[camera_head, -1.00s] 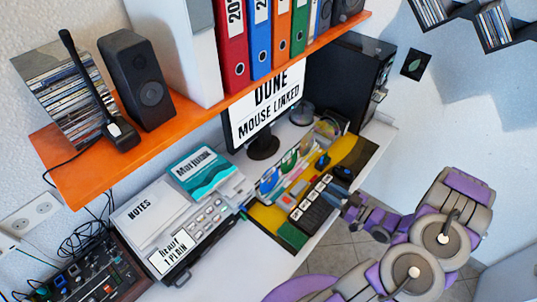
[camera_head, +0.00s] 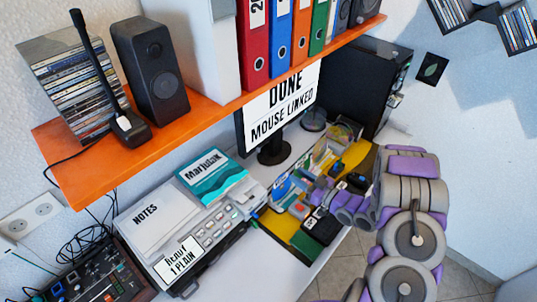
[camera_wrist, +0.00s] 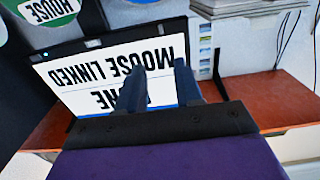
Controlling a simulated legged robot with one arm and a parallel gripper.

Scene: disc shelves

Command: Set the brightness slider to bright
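I cannot make out a brightness slider in either view. The monitor (camera_head: 283,112) stands under the orange shelf, its screen reading "DONE MOUSE LINKED". In the wrist view the monitor screen (camera_wrist: 110,75) shows upside down, behind my fingers. My gripper (camera_wrist: 160,76) is open and empty, its two dark fingers apart and pointing toward the screen. They hide part of the lettering. In the head view my arm reaches over the right part of the desk, and the fingertips are too small to tell.
The orange shelf (camera_head: 205,110) holds binders, a speaker (camera_head: 150,70) and stacked discs. A printer (camera_head: 205,235) with papers, a control box (camera_head: 100,275) with knobs and a cluttered yellow mat (camera_head: 275,222) lie below. A black computer case (camera_head: 365,85) stands right of the monitor.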

